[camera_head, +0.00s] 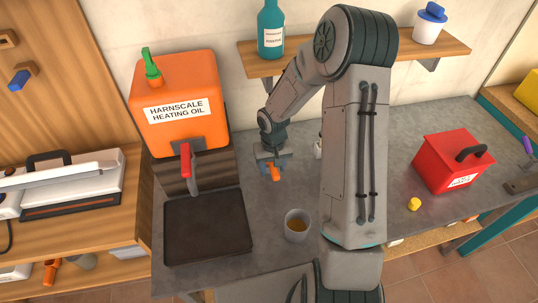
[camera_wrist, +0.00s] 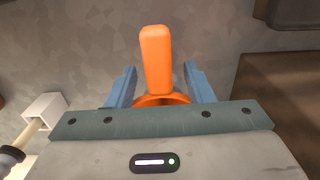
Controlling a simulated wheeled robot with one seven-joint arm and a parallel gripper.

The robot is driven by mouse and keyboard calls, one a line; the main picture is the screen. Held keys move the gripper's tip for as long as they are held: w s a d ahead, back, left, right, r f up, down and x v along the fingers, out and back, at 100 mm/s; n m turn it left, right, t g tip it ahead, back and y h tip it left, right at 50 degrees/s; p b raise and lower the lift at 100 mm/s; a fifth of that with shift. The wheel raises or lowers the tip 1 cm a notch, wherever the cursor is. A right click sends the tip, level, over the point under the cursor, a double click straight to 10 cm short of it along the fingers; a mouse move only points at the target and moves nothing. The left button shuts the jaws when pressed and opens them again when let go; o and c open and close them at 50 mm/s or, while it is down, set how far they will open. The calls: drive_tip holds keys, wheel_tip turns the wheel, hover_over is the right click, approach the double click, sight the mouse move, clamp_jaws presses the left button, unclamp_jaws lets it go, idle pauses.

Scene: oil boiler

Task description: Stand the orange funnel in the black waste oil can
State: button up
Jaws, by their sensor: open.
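The orange funnel (camera_head: 275,174) is at the grey counter, directly below my gripper (camera_head: 270,160). In the wrist view the funnel (camera_wrist: 156,58) shows a long orange piece and part of a round orange rim, partly hidden by the gripper body. My gripper (camera_wrist: 157,85) is open, with one blue finger on each side of the funnel. I cannot tell whether either finger touches it. I make out no black waste oil can in either view.
An orange heating oil tank (camera_head: 178,95) stands at the back left above a dark tray (camera_head: 205,226). A grey cup (camera_head: 297,226) with amber liquid stands in front of the funnel. A red can (camera_head: 452,164) and yellow cap (camera_head: 414,204) are on the right. A shelf (camera_head: 425,49) runs behind.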

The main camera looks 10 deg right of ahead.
drive_tip(key=shift+f, duration=0.9)
clamp_jaws()
drive_tip(key=shift+r, duration=0.2)
